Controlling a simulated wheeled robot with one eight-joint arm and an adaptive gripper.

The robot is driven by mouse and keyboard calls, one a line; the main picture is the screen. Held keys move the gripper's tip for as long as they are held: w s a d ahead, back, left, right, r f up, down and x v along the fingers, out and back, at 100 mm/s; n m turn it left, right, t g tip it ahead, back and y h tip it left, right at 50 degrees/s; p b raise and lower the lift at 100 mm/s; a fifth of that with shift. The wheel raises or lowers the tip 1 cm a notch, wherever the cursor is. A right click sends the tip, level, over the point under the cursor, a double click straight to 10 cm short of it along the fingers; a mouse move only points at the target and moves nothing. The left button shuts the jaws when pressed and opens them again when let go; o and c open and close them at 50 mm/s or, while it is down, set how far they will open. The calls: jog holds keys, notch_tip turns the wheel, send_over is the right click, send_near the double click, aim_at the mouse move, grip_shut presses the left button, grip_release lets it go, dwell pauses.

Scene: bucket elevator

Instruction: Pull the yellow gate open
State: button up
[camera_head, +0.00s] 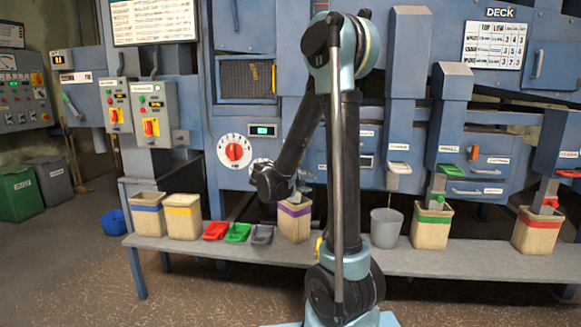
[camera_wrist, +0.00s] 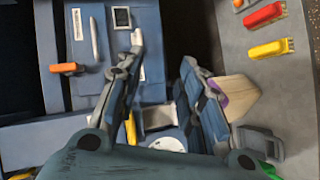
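My gripper (camera_wrist: 163,52) is open in the wrist view, its two grey fingers apart with nothing clearly held. A narrow yellow piece (camera_wrist: 130,130), which looks like part of the yellow gate, shows low between the fingers, close to the left one. Most of it is hidden by my gripper, so I cannot tell how far the gate is open or whether I touch it. In the head view my gripper (camera_head: 272,184) is at the machine front, above and left of the purple-banded bucket (camera_head: 294,222). No yellow gate is clear there.
A grey bench (camera_head: 430,262) runs along the machine. It holds banded buckets, a grey pail (camera_head: 386,227) and red (camera_head: 216,230), green (camera_head: 237,232) and grey (camera_head: 262,234) scoops. A green gate handle (camera_head: 448,168) is to the right. Open floor lies in front.

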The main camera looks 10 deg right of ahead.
jog(key=w+a+f+n+t+h, duration=0.1)
jog(key=w+a+n+t, duration=0.2)
jog(key=a, duration=0.4)
jog(key=w+a+t+h, duration=0.1)
jog(key=w+a+t, duration=0.2)
jog(key=w+a, duration=0.35)
jog(key=x, duration=1.6)
jog(key=shift+w+a, duration=0.1)
jog(key=shift+w, duration=0.05)
grip_shut()
